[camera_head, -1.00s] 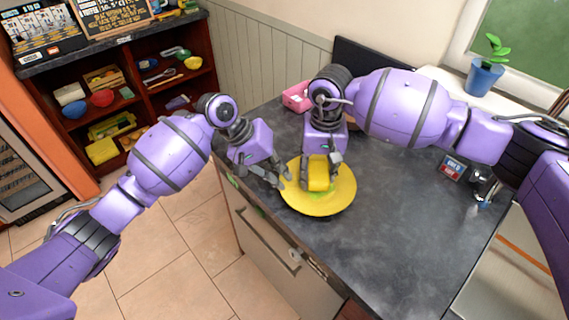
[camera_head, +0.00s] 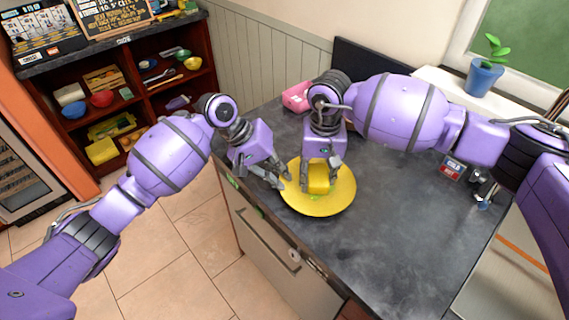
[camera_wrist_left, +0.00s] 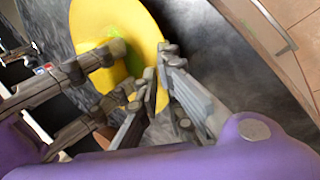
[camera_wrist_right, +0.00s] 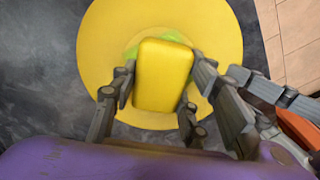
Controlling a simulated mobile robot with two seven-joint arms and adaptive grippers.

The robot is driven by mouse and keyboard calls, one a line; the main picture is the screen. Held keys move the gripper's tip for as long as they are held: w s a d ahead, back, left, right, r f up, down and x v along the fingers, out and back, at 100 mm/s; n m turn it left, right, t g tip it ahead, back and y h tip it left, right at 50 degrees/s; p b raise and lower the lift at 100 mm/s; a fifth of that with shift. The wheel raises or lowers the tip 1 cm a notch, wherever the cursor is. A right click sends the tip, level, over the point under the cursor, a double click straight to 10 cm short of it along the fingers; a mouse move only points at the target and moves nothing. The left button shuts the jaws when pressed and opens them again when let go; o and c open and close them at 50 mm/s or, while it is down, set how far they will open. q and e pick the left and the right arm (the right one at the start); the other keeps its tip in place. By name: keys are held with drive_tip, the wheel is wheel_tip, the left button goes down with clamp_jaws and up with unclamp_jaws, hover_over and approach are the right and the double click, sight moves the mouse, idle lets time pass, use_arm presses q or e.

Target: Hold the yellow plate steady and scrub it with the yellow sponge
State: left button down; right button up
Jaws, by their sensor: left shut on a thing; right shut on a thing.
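The yellow plate (camera_head: 330,203) lies on the dark counter near its front edge; it also shows in the left wrist view (camera_wrist_left: 100,20) and the right wrist view (camera_wrist_right: 215,40). My left gripper (camera_head: 283,183) is shut on the plate's left rim; its fingertips (camera_wrist_left: 160,75) pinch the rim. My right gripper (camera_head: 320,186) is shut on the yellow sponge (camera_wrist_right: 163,75), with a finger on each side, over the middle of the plate. Green patches (camera_wrist_right: 172,36) show on the plate around the sponge. The sponge's underside is hidden.
A pink box (camera_head: 296,97) stands at the back of the counter (camera_head: 400,230). A sink tap (camera_head: 483,190) is at the right. A potted plant (camera_head: 484,75) stands by the window. The counter right of the plate is clear.

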drive_tip(key=shift+f, duration=0.4)
drive_tip(key=shift+s, duration=0.1)
drive_tip(key=shift+s, duration=0.35)
drive_tip(key=shift+w+f, duration=0.1)
drive_tip(key=shift+w, duration=0.85)
drive_tip(key=o, duration=0.9)
drive_tip(key=shift+c, duration=0.2)
drive_tip(key=shift+r, duration=0.55)
drive_tip(key=shift+c, duration=0.3)
clamp_jaws()
drive_tip(key=shift+s, duration=0.1)
